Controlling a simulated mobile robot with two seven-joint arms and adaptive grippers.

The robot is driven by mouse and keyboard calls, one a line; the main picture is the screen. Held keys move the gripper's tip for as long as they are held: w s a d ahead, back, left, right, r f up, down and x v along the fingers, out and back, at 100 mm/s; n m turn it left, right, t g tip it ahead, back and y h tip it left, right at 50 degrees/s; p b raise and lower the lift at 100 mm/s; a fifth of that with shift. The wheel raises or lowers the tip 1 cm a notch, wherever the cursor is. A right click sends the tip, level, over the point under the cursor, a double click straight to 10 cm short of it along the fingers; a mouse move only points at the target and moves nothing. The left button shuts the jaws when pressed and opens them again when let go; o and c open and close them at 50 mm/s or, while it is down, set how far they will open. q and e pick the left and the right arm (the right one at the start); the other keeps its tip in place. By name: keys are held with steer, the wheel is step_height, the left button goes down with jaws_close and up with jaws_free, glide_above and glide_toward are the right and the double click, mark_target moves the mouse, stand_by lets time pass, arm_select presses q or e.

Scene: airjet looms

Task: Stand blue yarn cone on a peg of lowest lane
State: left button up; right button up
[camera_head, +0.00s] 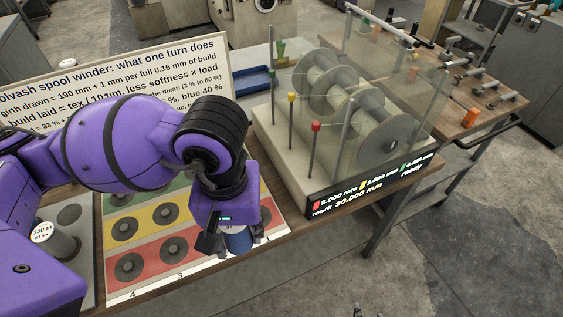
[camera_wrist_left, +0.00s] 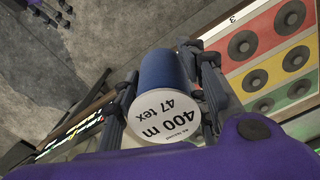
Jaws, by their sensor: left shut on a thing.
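My left gripper (camera_head: 224,242) is shut on the blue yarn cone (camera_head: 238,240), near the right end of the lane board's red lane (camera_head: 105,256). In the left wrist view the blue cone (camera_wrist_left: 160,68) sits between the two fingers, its white end label reading 400 m, 47 tex. Yellow (camera_head: 104,222) and green (camera_head: 150,200) lanes lie behind the red one. Dark round peg bases show on the lanes; my left arm hides part of the board. Dark fingertips, seemingly my right gripper (camera_wrist_left: 52,12), show small at the wrist view's upper left.
A winder (camera_head: 350,100) with large clear discs and red-, yellow- and green-topped posts stands right of the board. Another cone (camera_head: 42,232), labelled 350 m, stands at the left. A sign (camera_head: 100,75) and a blue tray (camera_head: 252,80) are behind. The table edge is close in front.

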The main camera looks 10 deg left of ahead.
arm_select(q)
steer(key=w+f+b, duration=0.2)
steer(key=b, duration=0.1)
steer(key=shift+w+a+f, duration=0.15)
steer(key=shift+w+f, duration=0.2)
steer(key=shift+f, duration=0.05)
steer(key=w+f, duration=0.2)
steer(key=w, duration=0.1)
steer(key=w+f, duration=0.2)
steer(key=w, duration=0.1)
steer(key=w+f, duration=0.2)
steer(key=w, duration=0.1)
steer(key=shift+w, duration=0.15)
steer(key=shift+w+f, duration=0.35)
steer(key=shift+f, duration=0.05)
steer(key=shift+w+f, duration=0.25)
steer(key=shift+f, duration=0.05)
steer(key=shift+f+p, duration=0.3)
steer(key=shift+f, duration=1.15)
arm_select(e)
steer(key=shift+s+d+f, duration=0.25)
steer(key=shift+s+f, duration=0.55)
steer(key=shift+s, duration=0.05)
steer(key=shift+s+d+f, duration=0.2)
steer(key=shift+s+f, duration=0.6)
